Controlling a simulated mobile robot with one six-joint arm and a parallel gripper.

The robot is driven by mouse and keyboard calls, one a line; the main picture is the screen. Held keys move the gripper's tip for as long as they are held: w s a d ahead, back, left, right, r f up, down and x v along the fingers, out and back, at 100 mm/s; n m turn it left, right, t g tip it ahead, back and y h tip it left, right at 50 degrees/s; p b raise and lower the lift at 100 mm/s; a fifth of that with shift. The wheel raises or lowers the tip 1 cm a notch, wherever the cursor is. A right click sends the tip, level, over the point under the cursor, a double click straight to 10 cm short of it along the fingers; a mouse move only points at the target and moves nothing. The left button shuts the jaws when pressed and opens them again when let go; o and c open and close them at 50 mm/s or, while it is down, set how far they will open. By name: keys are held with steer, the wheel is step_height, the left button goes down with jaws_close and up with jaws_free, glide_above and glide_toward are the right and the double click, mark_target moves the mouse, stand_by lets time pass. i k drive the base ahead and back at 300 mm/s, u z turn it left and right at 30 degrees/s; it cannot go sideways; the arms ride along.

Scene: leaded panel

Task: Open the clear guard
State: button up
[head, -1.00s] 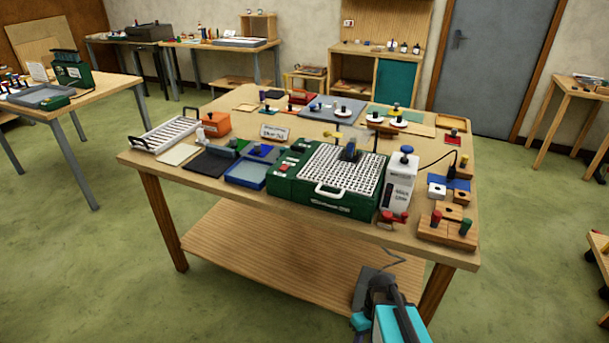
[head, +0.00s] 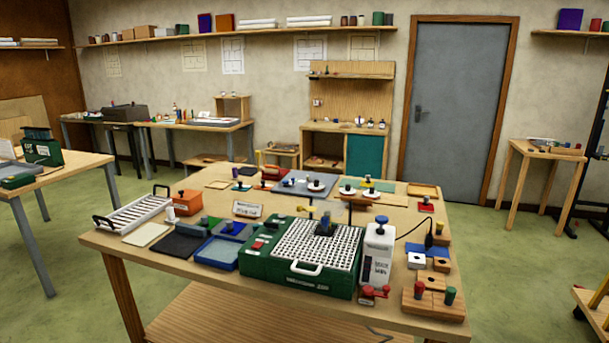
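The green machine (head: 252,266) stands at the front middle of the worktable. It has a white gridded top (head: 338,257), a white front handle (head: 306,269) and red controls on its left side. A small dark blue-black part (head: 324,226) stands upright at the back of the grid. Thin upright pieces show around it, but I cannot make out a clear guard's outline or tell whether it is open or shut. My gripper is not in view.
A white bottle-like unit (head: 378,256) with a blue knob stands close to the machine's right. Wooden blocks with coloured pegs (head: 434,304) lie further right. A blue tray (head: 219,253) and a dark mat (head: 178,246) are left. Green floor (head: 62,311) is clear at the left.

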mark_target(299, 208)
steer(key=z, duration=1.2)
steer(key=k, duration=0.15)
steer(key=u, duration=2.95)
steer(key=i, duration=1.7)
steer(key=u, duration=0.05)
